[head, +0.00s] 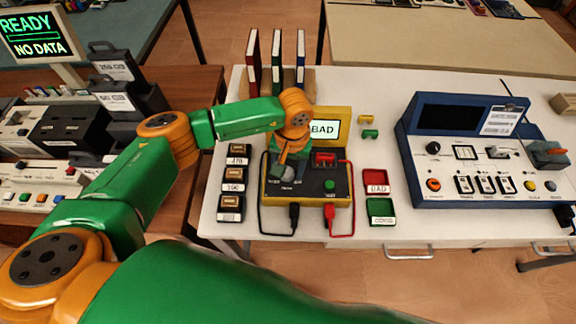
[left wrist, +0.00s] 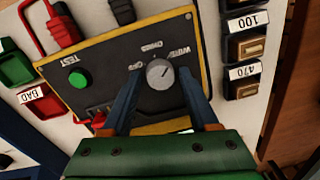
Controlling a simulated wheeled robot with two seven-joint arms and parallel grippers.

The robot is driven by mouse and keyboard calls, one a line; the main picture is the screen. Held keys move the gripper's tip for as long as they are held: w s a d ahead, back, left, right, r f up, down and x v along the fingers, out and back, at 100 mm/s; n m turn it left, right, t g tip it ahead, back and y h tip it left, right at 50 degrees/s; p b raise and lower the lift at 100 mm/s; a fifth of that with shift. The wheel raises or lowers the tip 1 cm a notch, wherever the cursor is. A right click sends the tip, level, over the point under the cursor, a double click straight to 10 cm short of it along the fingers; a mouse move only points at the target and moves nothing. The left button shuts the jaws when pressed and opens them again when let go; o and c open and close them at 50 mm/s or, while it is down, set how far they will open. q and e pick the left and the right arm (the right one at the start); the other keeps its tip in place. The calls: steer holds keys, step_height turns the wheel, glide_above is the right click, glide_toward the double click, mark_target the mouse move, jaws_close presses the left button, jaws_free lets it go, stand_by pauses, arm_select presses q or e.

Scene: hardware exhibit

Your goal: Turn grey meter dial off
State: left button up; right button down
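The meter is a yellow case with a dark panel (head: 310,190), lying on the white table; its screen (head: 324,130) reads BAD. The grey dial (left wrist: 160,73) shows in the left wrist view, with labels around it including OFF and OHMS. Its pointer appears to sit away from OFF, toward the label on the right, but the mark is small. My left gripper (left wrist: 160,85) is open over the panel, one blue-grey finger on each side of the dial, with small gaps visible. In the head view, the left gripper (head: 284,165) partly hides the dial. My right gripper is not in view.
Black and red leads plug into the meter's front edge. A green TEST button (left wrist: 79,78) is beside the dial. Labelled part bins (head: 230,180) stand left of the meter; red (head: 375,178) and green (head: 381,218) trays stand right. A blue instrument (head: 480,150) is farther right.

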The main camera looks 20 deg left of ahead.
arm_select(q)
steer(key=shift+s+r, duration=0.1)
jaws_close()
steer(key=shift+f+n+b, duration=0.25)
steer(key=shift+n+b, duration=1.15)
steer(key=shift+b, duration=0.2)
steer(key=n+b, duration=0.4)
steer(key=n, duration=0.1)
steer(key=n+b, duration=0.3)
steer(key=n, duration=0.2)
steer(key=shift+r+g, duration=0.1)
steer(key=shift+g, duration=0.2)
steer(key=n+b, duration=0.2)
steer(key=n, duration=0.2)
steer(key=shift+a+r+n+h, duration=0.1)
steer(key=shift+n+h, duration=0.2)
steer(key=shift+n, duration=0.4)
steer(key=shift+o, duration=1.6)
jaws_free()
